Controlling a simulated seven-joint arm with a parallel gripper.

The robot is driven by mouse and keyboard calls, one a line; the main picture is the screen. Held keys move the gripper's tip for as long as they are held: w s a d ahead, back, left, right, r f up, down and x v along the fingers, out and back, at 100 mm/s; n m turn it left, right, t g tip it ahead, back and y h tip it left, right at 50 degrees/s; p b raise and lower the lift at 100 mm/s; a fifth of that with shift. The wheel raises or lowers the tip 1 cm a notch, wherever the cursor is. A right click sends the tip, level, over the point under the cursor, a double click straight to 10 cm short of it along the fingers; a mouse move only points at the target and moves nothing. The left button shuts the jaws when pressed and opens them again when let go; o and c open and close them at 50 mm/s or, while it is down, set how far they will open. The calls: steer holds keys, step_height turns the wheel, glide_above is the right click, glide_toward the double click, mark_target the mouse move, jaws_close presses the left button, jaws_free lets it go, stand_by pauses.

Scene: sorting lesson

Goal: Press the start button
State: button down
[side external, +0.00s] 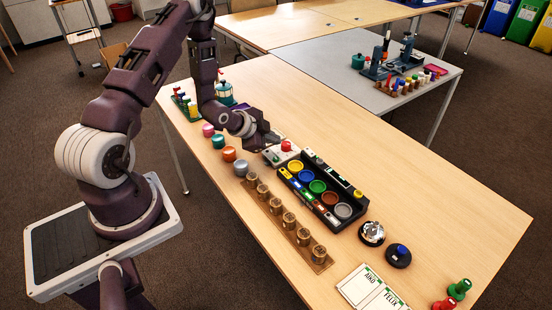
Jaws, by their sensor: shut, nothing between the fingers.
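A red dome button (286,145) sits on a pale box (272,157) near the middle of the long wooden table. A dark round base with a blue button (401,249) lies farther toward the front right, beside a silver call bell (372,232). I cannot read a label that says which one is the start button. My gripper (274,140) is shut and empty, just left of the red button and low over the pale box. Its fingertips are small and dark here, and I cannot tell whether they touch the box.
A black tray (347,182) with coloured round cups stands right of the box. A wooden strip with several knobbed cylinders (289,220) and a row of coloured jars (229,154) lie nearby. Name cards (372,290) and red and green pawns (459,288) are at front right.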

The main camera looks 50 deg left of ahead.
mark_target(274, 160)
steer(key=shift+f, duration=2.15)
steer(key=shift+f, duration=0.4)
steer(key=shift+f, duration=0.45)
stand_by(0.8)
steer(key=shift+r, duration=0.9)
steer(key=shift+r, duration=2.45)
steer(key=shift+r, duration=0.1)
